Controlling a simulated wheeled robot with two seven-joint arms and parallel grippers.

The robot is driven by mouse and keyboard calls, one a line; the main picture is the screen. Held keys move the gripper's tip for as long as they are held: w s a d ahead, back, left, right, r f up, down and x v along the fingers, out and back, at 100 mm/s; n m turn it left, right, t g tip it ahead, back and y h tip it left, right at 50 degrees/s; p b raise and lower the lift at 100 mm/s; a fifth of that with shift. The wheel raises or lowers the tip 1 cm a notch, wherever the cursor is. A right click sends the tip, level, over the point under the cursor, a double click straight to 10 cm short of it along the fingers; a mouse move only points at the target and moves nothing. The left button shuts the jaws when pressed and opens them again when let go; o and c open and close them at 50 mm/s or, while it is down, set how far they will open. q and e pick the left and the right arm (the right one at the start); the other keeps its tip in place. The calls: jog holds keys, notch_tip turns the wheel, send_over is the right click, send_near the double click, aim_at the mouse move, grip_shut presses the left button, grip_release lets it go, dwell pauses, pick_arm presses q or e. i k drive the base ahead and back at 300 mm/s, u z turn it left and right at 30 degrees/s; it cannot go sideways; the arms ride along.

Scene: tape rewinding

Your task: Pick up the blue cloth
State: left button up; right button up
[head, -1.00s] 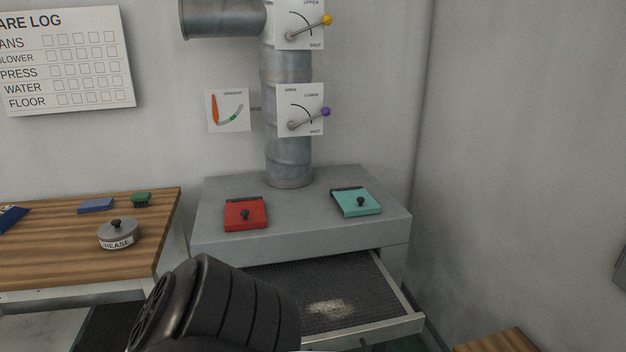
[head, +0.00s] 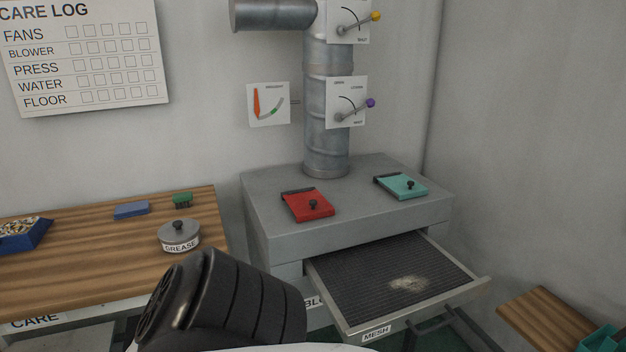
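A small flat blue piece, which looks like the folded blue cloth (head: 131,210), lies on the wooden table (head: 75,265) at the left. It is near the back of the table, apart from the things around it. Neither of my grippers shows in this view. A dark ribbed part of my own arm fills the lower middle, in front of the table's right end. Nothing covers the blue cloth.
Beside the cloth are a green brush-like block (head: 182,201), a grey grease tin (head: 179,237) and a blue tray (head: 28,238) with small pieces. A grey cabinet (head: 345,230) with an open mesh drawer (head: 375,265) stands at the right. The table's front is clear.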

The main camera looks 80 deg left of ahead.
aim_at(142, 207)
jog(key=k, duration=1.5)
jog(key=u, duration=1.95)
